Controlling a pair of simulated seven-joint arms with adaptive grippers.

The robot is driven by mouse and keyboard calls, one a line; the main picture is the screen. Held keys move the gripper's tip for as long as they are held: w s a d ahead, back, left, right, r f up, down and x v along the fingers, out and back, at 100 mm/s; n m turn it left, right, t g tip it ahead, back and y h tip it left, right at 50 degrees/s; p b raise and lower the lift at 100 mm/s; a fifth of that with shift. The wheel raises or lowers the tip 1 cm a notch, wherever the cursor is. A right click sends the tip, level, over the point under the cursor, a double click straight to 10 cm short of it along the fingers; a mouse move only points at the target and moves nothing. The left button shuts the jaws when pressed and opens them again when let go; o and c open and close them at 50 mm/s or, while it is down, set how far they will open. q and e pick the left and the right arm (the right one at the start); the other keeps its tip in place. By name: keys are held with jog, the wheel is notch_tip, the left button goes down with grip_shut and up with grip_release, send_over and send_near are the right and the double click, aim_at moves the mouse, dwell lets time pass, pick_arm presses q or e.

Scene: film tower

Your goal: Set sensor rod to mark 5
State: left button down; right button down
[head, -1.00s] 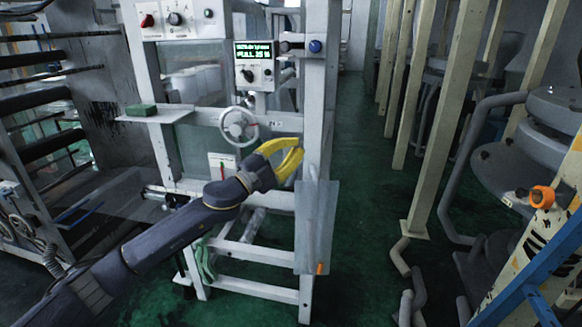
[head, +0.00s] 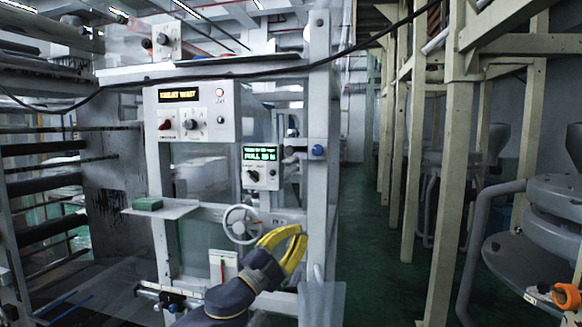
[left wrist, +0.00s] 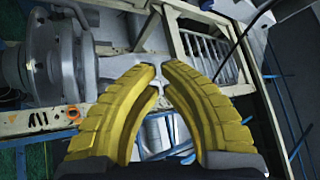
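I cannot tell for certain which part is the sensor rod, and no mark numbers are readable. A short horizontal grey rod (head: 294,151) meets the right post of the frame, with a blue knob (head: 318,151) on that post. A pale rail (head: 148,289) runs low on the machine's left, with another small blue knob (head: 173,308) under it. My left gripper (head: 299,235) has yellow fingers and is in front of the machine, right of the handwheel. In the left wrist view its fingers (left wrist: 159,68) show a narrow gap with nothing held. My right gripper is out of view.
The handwheel (head: 241,224), a panel with a green display (head: 260,154) and a panel with an amber display (head: 179,95) are on the machine. The aisle (head: 362,230) on the right is clear.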

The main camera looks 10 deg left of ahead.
pick_arm(q)
jog(key=w+a+r+n+t+y, duration=0.1)
jog(key=a+r+n+y, duration=0.2)
jog(key=r, duration=1.4)
jog(key=a+r+n+t+y, duration=0.1)
jog(key=r+n+y, duration=0.3)
jog(key=r, duration=1.2)
jog(key=m+g+y, duration=0.4)
jog(key=m+g, duration=0.2)
jog(key=m, duration=0.1)
send_near(293, 153)
jog(key=x, duration=0.5)
jog(key=shift+d+f, duration=0.15)
jog(key=shift+f, duration=0.2)
jog(key=shift+w+d, duration=0.25)
jog(key=shift+w, duration=0.85)
